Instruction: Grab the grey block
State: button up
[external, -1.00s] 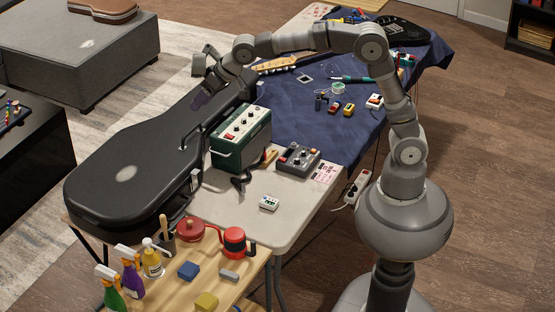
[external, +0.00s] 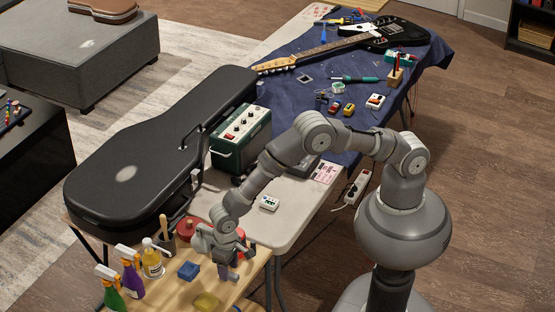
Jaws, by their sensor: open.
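The grey block (external: 233,277) lies on the wooden table at the front, between the blue block and the yellow block. It is small and partly hidden by my gripper. My gripper (external: 228,268) points down right at the grey block, with its jaws open. I cannot tell whether the fingers straddle the block or are still just above it.
A blue block (external: 188,271) is just left of my gripper and a yellow block (external: 206,302) is in front. Spray bottles (external: 132,278) stand at the left. A red lidded pot (external: 187,227) and a red mug (external: 242,238) stand close behind. A green amplifier (external: 241,138) stands farther back.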

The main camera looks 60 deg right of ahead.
jog(key=shift+f, duration=0.85)
jog(key=shift+r, duration=0.1)
jog(key=shift+c, duration=0.7)
grip_shut()
